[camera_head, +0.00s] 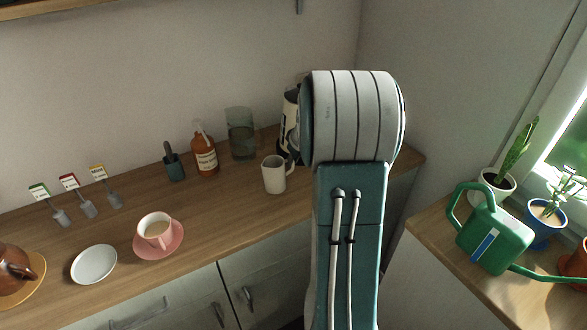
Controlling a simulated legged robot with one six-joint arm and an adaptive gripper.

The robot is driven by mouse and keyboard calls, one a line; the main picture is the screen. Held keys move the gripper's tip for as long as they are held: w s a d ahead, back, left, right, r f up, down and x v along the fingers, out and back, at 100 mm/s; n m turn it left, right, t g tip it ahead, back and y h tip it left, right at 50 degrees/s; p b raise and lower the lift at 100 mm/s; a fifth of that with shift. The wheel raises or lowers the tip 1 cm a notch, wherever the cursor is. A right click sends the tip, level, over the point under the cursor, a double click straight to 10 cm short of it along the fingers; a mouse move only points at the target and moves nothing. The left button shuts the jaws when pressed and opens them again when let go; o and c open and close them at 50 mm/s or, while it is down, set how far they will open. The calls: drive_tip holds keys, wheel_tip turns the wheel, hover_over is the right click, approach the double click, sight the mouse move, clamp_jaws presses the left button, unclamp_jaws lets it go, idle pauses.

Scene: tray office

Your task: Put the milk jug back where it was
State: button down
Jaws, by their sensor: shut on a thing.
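The milk jug (273,176) is small and white. My gripper (292,156) shows only as a small dark part at the jug's right side, by the handle. It is shut on the jug; my arm hides the rest of it. An empty white saucer (94,264) lies on the counter at the left. A pink cup (155,228) with a drink in it stands on a pink saucer (174,244).
A brown teapot (13,266) stands far left. Three labelled signs (70,182), a dark pot (174,165), a pump bottle (205,158), a glass vase (241,132) and a kettle (289,118) line the back. A green watering can (495,240) and plants stand right. The counter's middle is clear.

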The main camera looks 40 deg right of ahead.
drive_tip(key=f, duration=0.1)
drive_tip(key=d+f, duration=0.1)
drive_tip(key=f, duration=0.1)
drive_tip(key=shift+d+f, duration=0.15)
drive_tip(key=shift+f, duration=0.15)
drive_tip(key=shift+d+f, duration=0.1)
drive_tip(key=shift+d, duration=0.15)
drive_tip(key=shift+a, duration=0.25)
drive_tip(key=c, duration=0.7)
unclamp_jaws()
drive_tip(key=shift+a, duration=0.25)
drive_tip(key=shift+c, duration=0.2)
drive_tip(key=shift+d, duration=0.3)
